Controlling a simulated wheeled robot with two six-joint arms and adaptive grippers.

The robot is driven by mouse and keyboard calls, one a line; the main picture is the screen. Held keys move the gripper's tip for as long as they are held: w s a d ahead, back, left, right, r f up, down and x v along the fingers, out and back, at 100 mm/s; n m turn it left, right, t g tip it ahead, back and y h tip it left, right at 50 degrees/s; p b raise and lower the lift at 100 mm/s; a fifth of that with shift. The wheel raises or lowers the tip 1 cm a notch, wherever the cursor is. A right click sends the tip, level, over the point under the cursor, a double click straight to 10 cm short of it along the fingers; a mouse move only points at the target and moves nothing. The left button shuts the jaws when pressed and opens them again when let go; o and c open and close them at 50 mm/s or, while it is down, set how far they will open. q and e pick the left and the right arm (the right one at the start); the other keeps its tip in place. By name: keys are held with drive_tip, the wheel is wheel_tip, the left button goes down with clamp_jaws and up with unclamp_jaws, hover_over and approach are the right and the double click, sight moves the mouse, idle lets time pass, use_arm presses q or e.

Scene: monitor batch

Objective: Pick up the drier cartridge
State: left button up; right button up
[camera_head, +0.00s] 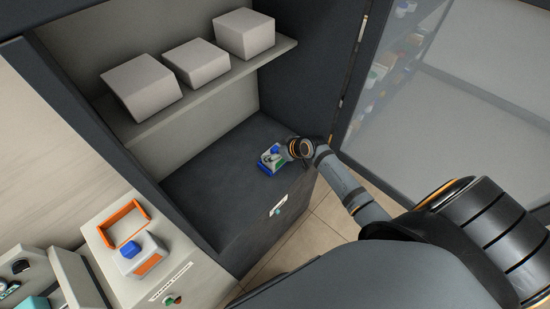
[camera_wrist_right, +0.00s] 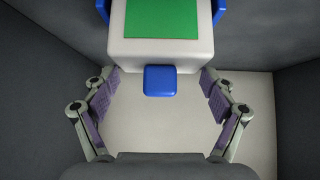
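A white cartridge with a green label (camera_head: 269,158) is on the dark cabinet surface. It also shows in the right wrist view (camera_wrist_right: 117,48), with a blue knob (camera_wrist_right: 161,80) facing my gripper and blue pieces at both sides. My right gripper (camera_wrist_right: 160,88) is open, its fingers spread on either side of the knob with gaps to both. In the head view the right gripper (camera_head: 283,154) is at the cartridge and partly hides it. A second white cartridge with an orange label and blue knob (camera_head: 129,250) is at lower left. My left gripper is not in view.
Several pale boxes (camera_head: 196,62) stand on a shelf (camera_head: 172,114) above the dark surface (camera_head: 216,186). An orange frame (camera_head: 124,205) lies on a pale cabinet at lower left. A glass door (camera_head: 450,105) is at the right. The dark surface left of the cartridge is clear.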

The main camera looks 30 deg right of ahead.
drive_tip(key=c, duration=0.9)
drive_tip(key=shift+c, duration=0.4)
drive_tip(key=shift+r, duration=0.25)
wheel_tip(320, 180, up, 2)
drive_tip(key=shift+r, duration=0.1)
drive_tip(key=s+d+r+p, duration=0.7)
drive_tip(key=s+d+r, duration=0.1)
drive_tip(key=s+r, duration=0.2)
drive_tip(key=shift+s+d+r, duration=0.15)
drive_tip(key=shift+s+d, duration=0.15)
drive_tip(key=shift+s, duration=0.25)
